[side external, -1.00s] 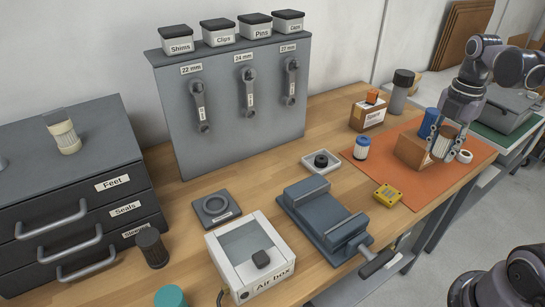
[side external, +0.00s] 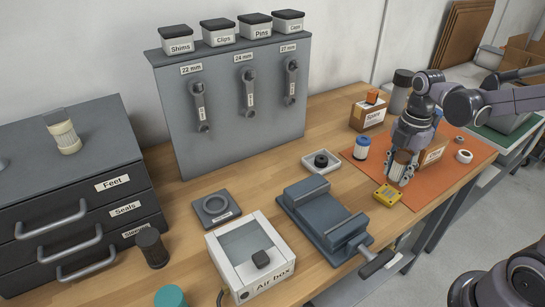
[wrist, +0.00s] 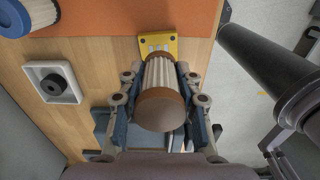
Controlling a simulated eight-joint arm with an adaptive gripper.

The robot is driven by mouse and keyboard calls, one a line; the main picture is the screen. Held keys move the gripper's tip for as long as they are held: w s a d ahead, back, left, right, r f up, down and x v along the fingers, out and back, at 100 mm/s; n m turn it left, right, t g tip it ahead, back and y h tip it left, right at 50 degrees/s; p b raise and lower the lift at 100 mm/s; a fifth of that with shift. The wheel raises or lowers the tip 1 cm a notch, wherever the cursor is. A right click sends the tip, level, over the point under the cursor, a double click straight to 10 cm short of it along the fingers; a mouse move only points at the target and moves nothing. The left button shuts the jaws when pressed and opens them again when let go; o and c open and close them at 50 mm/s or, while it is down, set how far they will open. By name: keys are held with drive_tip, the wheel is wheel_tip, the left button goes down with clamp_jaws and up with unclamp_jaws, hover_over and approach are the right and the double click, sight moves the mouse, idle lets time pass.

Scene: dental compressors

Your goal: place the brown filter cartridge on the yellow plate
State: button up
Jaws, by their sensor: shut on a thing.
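The brown filter cartridge, pale and pleated with brown ends, is between the fingers of my gripper (side external: 400,178). It shows in the side view (side external: 401,163) and, larger, in the wrist view (wrist: 160,108). My gripper (wrist: 159,90) is shut on its sides. The yellow plate (side external: 387,196) is a small flat yellow piece with grey marks on top, by the orange mat's front left edge. In the wrist view the cartridge partly covers the yellow plate (wrist: 146,47). The cartridge appears above and just beyond it; the exact gap cannot be told.
A grey vise (side external: 322,218) and a white tray with a black ring (side external: 309,164) are left of the yellow plate. A white roll (side external: 464,156) lies at right.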

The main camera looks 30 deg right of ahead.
sight(393, 182)
drive_tip(key=shift+f, duration=2.05)
drive_tip(key=o, duration=1.2)
drive_tip(key=shift+f, duration=0.1)
drive_tip(key=shift+c, duration=0.2)
wheel_tip(393, 182, up, 12)
drive_tip(key=m, duration=0.1)
drive_tip(key=a+m+t, duration=0.1)
drive_tip(key=shift+s+a+m, duration=0.2)
drive_tip(key=shift+a+m, duration=0.1)
drive_tip(key=s+a+f+m+t, duration=0.2)
drive_tip(key=a+m+t, duration=0.4)
drive_tip(key=m, duration=0.9)
drive_tip(key=shift+a+f, duration=0.25)
drive_tip(key=shift+a, duration=0.25)
